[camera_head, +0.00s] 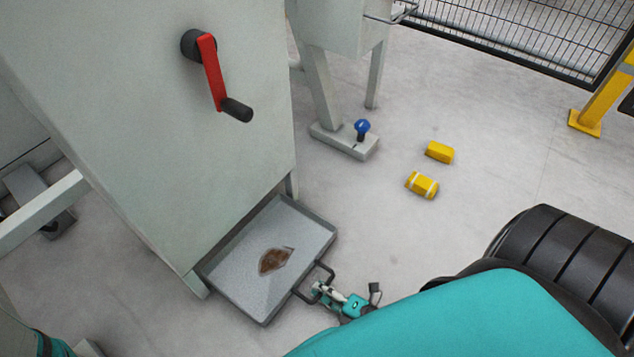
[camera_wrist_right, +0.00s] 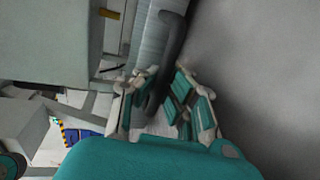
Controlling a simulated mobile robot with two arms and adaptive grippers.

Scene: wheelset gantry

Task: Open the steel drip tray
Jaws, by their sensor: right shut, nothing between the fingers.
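The steel drip tray (camera_head: 232,267) is a shallow grey tray with a brown stain inside. It sticks out well from under the pale grey cabinet, at floor level. Its dark bar handle (camera_head: 327,272) is on the front right side. My right gripper (camera_head: 318,290) is at this handle with its fingers shut. In the right wrist view, the dark handle (camera_wrist_right: 172,42) runs down to my right gripper (camera_wrist_right: 167,80), very close to the fingers. The exact contact is hidden there. My left gripper is out of view.
The cabinet (camera_head: 160,130) has a red crank (camera_head: 212,75) on its face. A blue-knobbed part (camera_head: 362,128) stands on a grey foot. A yellow post (camera_head: 600,100) and mesh fence (camera_head: 520,35) are at the back.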

